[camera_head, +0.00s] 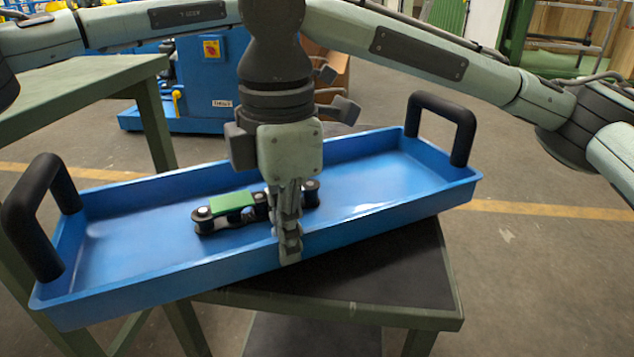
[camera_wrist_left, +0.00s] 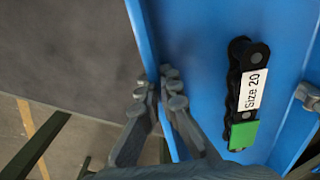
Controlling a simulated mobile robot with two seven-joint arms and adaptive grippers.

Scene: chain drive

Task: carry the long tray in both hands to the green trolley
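The long tray (camera_head: 370,165) is blue, with a black handle at each end. A short chain piece (camera_head: 235,205) with a green part and a "Size 20" label lies inside it. My right gripper (camera_head: 288,245) points down and is shut on the tray's near long wall. My left gripper (camera_wrist_left: 161,88) has its fingers on both sides of the far long wall, apparently pinching it; in the head view it is mostly hidden behind the right wrist. A green-framed stand with a black top (camera_head: 400,275) is under the tray; whether they touch is unclear, as is whether it is the trolley.
A green table (camera_head: 85,85) stands at the left, close to the tray's left end. Blue equipment (camera_head: 205,75) is behind. Open grey floor with a yellow line (camera_head: 550,210) lies to the right.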

